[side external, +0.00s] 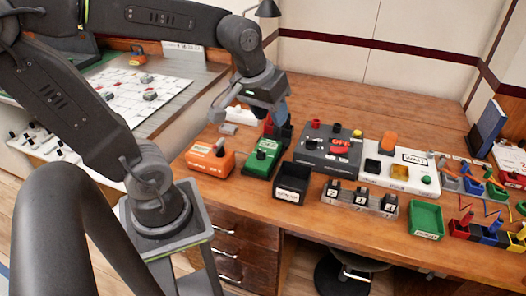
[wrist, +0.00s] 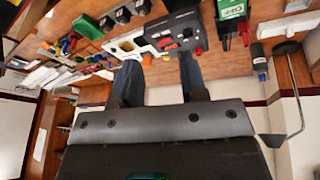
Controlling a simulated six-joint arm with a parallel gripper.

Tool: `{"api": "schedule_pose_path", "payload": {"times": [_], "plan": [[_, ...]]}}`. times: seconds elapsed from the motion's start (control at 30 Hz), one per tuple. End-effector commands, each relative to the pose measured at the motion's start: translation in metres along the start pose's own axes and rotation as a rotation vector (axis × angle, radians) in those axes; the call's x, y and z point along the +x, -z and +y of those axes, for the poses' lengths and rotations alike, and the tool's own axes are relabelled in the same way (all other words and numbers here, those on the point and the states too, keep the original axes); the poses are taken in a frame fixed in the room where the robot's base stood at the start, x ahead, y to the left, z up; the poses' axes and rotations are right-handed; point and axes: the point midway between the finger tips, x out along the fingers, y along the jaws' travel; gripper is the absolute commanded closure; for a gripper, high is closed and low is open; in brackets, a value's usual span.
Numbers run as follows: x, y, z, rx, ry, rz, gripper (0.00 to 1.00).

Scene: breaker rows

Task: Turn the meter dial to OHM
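No dial marked OHM can be made out in either view. Two small instrument-like boxes stand left of centre in the side view: an orange one (side external: 209,158) with a white label and a green one (side external: 262,158) with a pale label. The green one also shows at the top of the wrist view (wrist: 232,10). I cannot tell which is the meter, and any dial is too small to read. My gripper (side external: 281,118) is above the bench behind the green box. In the wrist view its fingers (wrist: 160,75) are apart with nothing between them.
A dark grey panel (side external: 318,152) with a red OFF part stands right of my gripper, beside a white panel (side external: 415,157). A black bin (side external: 292,182), a switch row (side external: 360,197) and a green tray (side external: 426,218) stand nearer the front. The bench behind the panels is mostly clear.

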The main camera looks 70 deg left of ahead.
Motion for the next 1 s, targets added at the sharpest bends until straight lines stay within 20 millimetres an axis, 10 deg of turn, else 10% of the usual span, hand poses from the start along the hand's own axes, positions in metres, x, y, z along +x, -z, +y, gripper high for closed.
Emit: {"api": "schedule_pose_path", "payload": {"times": [0.4, 0.63, 1.0], "plan": [[0.125, 0.098, -0.109, -0.998, 0.237, -0.18, 0.61], [0.168, 0.107, -0.155, -1.294, 0.315, -0.212, 0.61], [0.208, 0.094, -0.164, -1.335, 0.329, -0.221, 0.61]]}}
